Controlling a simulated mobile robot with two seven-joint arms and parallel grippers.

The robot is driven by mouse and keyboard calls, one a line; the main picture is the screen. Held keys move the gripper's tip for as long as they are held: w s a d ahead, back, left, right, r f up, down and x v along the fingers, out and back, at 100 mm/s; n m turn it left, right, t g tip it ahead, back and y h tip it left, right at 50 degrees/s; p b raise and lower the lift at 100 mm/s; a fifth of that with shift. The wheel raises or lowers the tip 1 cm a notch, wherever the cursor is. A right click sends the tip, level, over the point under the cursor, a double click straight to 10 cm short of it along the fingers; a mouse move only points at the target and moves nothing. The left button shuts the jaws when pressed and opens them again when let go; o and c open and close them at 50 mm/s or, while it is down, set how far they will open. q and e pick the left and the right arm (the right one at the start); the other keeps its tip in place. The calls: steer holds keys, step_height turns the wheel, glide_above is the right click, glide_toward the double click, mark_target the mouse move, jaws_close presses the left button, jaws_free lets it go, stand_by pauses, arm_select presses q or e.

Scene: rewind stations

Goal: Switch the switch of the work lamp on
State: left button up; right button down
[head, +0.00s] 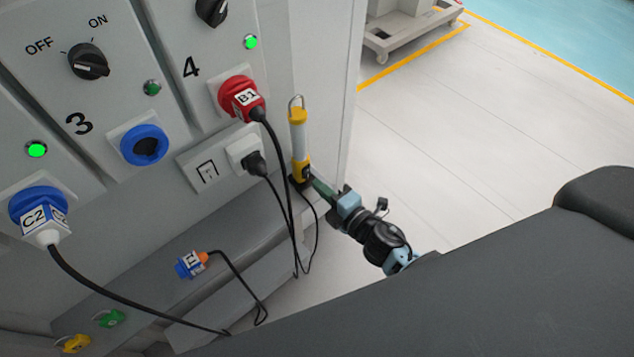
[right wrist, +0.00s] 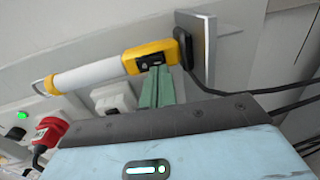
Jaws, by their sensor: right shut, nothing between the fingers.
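The work lamp (head: 299,133) stands upright against the cabinet, with a white tube, yellow ends and a hook on top. In the right wrist view the lamp (right wrist: 95,76) lies across the upper picture, its black switch (right wrist: 150,61) on the yellow end. The tube looks unlit. My right gripper (head: 314,182) is shut and empty at the lamp's lower end. In the right wrist view its green fingertips (right wrist: 158,72) are right by the switch; I cannot tell whether they touch it. My left gripper is not in view.
The red plug B1 (head: 240,97) and a black plug in the white socket (head: 244,153) sit left of the lamp, their cables hanging close by. A loose blue plug (head: 190,264) lies on the ledge. The floor (head: 470,140) at right is clear.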

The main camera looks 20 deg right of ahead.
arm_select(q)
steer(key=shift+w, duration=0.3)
arm_select(e)
steer(key=shift+x, duration=1.05)
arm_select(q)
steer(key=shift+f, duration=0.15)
arm_select(e)
steer(key=shift+s, duration=0.1)
